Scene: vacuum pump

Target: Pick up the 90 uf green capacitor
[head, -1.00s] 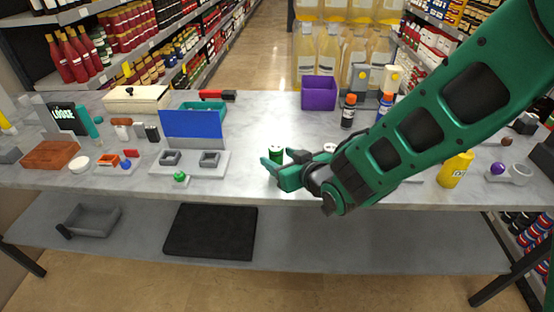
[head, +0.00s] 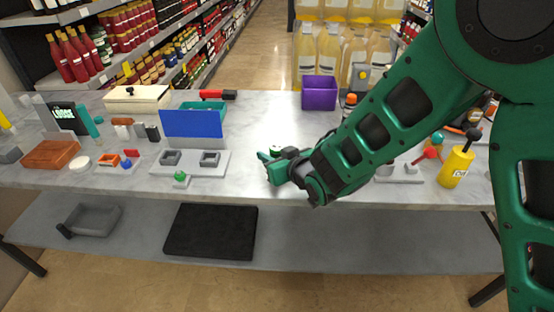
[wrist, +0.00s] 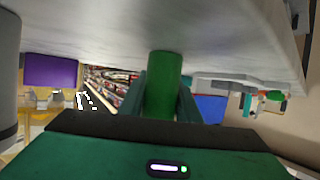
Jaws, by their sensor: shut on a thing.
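The green capacitor (wrist: 164,84) is a green cylinder between the two fingers of my gripper (wrist: 162,98) in the wrist view. The fingers are shut on it, one on each side. In the head view my gripper (head: 275,168) is low over the front middle of the table, and only the top of the capacitor (head: 276,149) shows behind the fingers. Whether the capacitor touches the tabletop is hard to tell; its label cannot be read.
A grey fixture with a blue panel (head: 191,123) stands to the left of my gripper. A purple bin (head: 319,93) is behind it, and a yellow bottle (head: 455,167) is to the right. The tabletop (head: 250,115) behind my gripper is clear.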

